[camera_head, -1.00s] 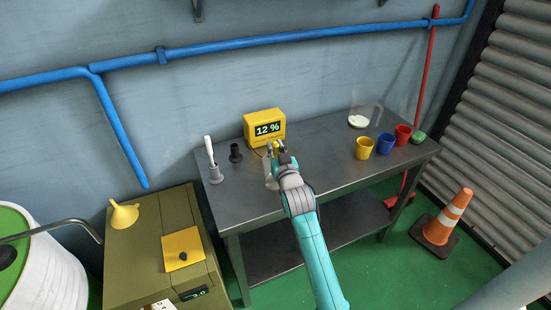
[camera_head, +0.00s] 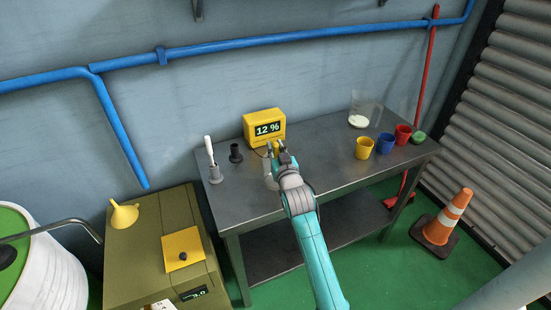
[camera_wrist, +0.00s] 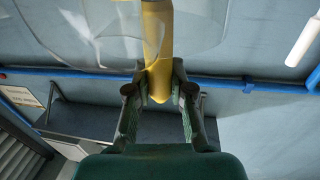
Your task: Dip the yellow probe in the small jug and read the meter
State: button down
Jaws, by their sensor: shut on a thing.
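The yellow meter (camera_head: 264,128) stands at the back of the metal table and its display reads 12 %. My gripper (camera_head: 279,148) is in front of it, above the table, and is shut on the yellow probe. In the wrist view the probe (camera_wrist: 157,40) stands between my fingertips (camera_wrist: 160,88). Clear curved walls of a see-through vessel (camera_wrist: 85,25) show beside and across the probe there; I cannot tell whether its tip is inside. A pale see-through shape, perhaps the small jug (camera_head: 270,181), shows just below my gripper in the head view, partly hidden by my arm.
A larger clear jug (camera_head: 366,107) with white contents stands at the back right. Yellow (camera_head: 364,148), blue (camera_head: 385,143) and red (camera_head: 403,135) cups stand near it. A white stick in a grey holder (camera_head: 215,174) and a dark holder (camera_head: 236,152) are at the left.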

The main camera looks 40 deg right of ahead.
notch_tip(320, 180, up, 14)
dwell(1.8)
dwell(2.0)
notch_tip(320, 180, up, 4)
jog(key=shift+r, duration=0.1)
dwell(0.4)
dwell(0.8)
